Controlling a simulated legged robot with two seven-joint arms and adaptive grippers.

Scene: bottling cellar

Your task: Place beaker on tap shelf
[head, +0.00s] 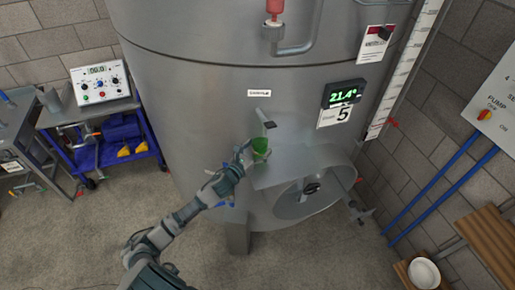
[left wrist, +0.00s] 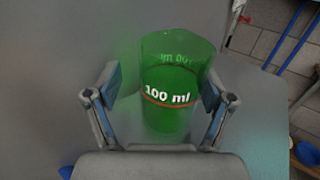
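A green translucent beaker (head: 260,149) is beside the big grey tank, below a small tap (head: 265,119). It is at the left edge of a grey shelf-like plate (head: 300,164); I cannot tell whether it rests on it. In the left wrist view the beaker (left wrist: 177,95), marked "100 ml", looks upright between the fingers. My left gripper (head: 243,158) reaches it from the lower left. Its fingers (left wrist: 162,95) are open around the beaker, with a gap on the left; the right finger is close to it, contact unclear. My right gripper is not in view.
The tank (head: 200,90) fills the middle, with a round hatch (head: 305,198) under the plate. A digital display (head: 343,94) hangs above right. A blue cart (head: 115,145) stands left. A white bowl (head: 424,273) and wooden slats (head: 490,240) are lower right. The floor in front is clear.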

